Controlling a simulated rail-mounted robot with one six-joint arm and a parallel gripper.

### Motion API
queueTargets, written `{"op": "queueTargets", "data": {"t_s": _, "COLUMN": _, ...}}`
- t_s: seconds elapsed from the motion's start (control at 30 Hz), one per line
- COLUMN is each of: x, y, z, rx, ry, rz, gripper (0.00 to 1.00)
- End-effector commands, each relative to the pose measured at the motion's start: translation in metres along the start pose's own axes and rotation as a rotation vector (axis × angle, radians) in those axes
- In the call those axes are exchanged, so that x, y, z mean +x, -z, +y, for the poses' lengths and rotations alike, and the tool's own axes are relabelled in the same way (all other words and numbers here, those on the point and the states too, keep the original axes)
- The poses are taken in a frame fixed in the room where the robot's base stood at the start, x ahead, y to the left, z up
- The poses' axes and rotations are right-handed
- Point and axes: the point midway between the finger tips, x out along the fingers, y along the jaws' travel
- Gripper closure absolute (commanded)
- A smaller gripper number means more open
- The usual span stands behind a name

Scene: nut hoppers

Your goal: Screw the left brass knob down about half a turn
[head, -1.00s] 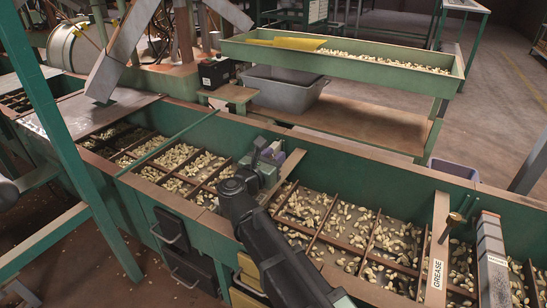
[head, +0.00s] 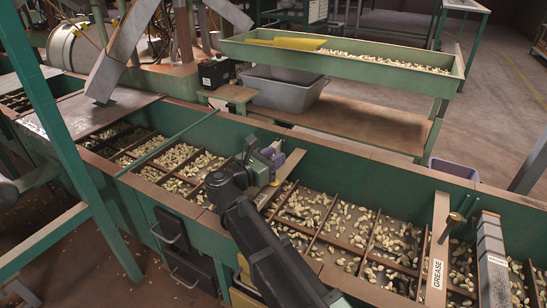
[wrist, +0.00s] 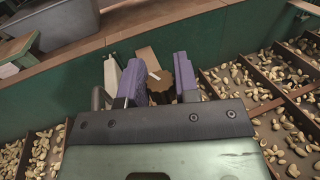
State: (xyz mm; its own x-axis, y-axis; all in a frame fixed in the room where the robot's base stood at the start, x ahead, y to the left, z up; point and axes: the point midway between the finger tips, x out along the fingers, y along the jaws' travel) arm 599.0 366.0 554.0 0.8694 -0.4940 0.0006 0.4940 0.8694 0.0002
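My gripper (head: 270,160) is over the near row of nut compartments, at the wooden crosspiece (head: 283,193) left of centre. In the wrist view its two purple fingers (wrist: 160,85) stand apart. A brown, ridged knob (wrist: 184,70) shows at the right finger, partly covered by it; I cannot tell whether they touch. Another brass knob (head: 453,217) stands on the crosspiece marked GREASE (head: 438,245), far to the right.
Nut compartments with wooden dividers (head: 318,232) lie on both sides of my gripper. The green back wall (head: 350,168) of the hopper rises behind it. A grey tub (head: 285,92) is beyond the wall.

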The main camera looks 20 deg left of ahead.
Motion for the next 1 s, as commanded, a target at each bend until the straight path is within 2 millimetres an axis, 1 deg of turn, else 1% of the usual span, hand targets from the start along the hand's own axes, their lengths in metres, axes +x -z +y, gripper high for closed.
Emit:
{"op": "queueTargets", "data": {"t_s": 0.03, "x": 0.0, "y": 0.0, "z": 0.0, "rx": 0.0, "ry": 0.0, "rz": 0.0, "gripper": 0.64}}
{"op": "queueTargets", "data": {"t_s": 0.13, "x": 0.0, "y": 0.0, "z": 0.0, "rx": 0.0, "ry": 0.0, "rz": 0.0, "gripper": 0.48}}
{"op": "queueTargets", "data": {"t_s": 0.17, "x": 0.0, "y": 0.0, "z": 0.0, "rx": 0.0, "ry": 0.0, "rz": 0.0, "gripper": 0.46}}
{"op": "queueTargets", "data": {"t_s": 0.37, "x": 0.0, "y": 0.0, "z": 0.0, "rx": 0.0, "ry": 0.0, "rz": 0.0, "gripper": 0.46}}
{"op": "queueTargets", "data": {"t_s": 0.47, "x": -0.004, "y": 0.0, "z": 0.0, "rx": 0.0, "ry": -0.001, "rz": 0.0, "gripper": 0.46}}
{"op": "queueTargets", "data": {"t_s": 0.57, "x": -0.018, "y": 0.0, "z": 0.0, "rx": 0.0, "ry": -0.003, "rz": 0.0, "gripper": 0.46}}
{"op": "queueTargets", "data": {"t_s": 0.67, "x": -0.042, "y": 0.0, "z": 0.0, "rx": 0.0, "ry": -0.004, "rz": 0.0, "gripper": 0.46}}
{"op": "queueTargets", "data": {"t_s": 0.7, "x": -0.053, "y": 0.0, "z": 0.0, "rx": 0.0, "ry": -0.005, "rz": 0.0, "gripper": 0.46}}
{"op": "queueTargets", "data": {"t_s": 0.83, "x": -0.084, "y": 0.0, "z": 0.0, "rx": 0.0, "ry": -0.003, "rz": 0.0, "gripper": 0.46}}
{"op": "queueTargets", "data": {"t_s": 0.9, "x": -0.096, "y": 0.0, "z": 0.0, "rx": 0.0, "ry": -0.002, "rz": 0.0, "gripper": 0.46}}
{"op": "queueTargets", "data": {"t_s": 1.0, "x": -0.106, "y": 0.0, "z": 0.0, "rx": 0.0, "ry": -0.002, "rz": 0.0, "gripper": 0.46}}
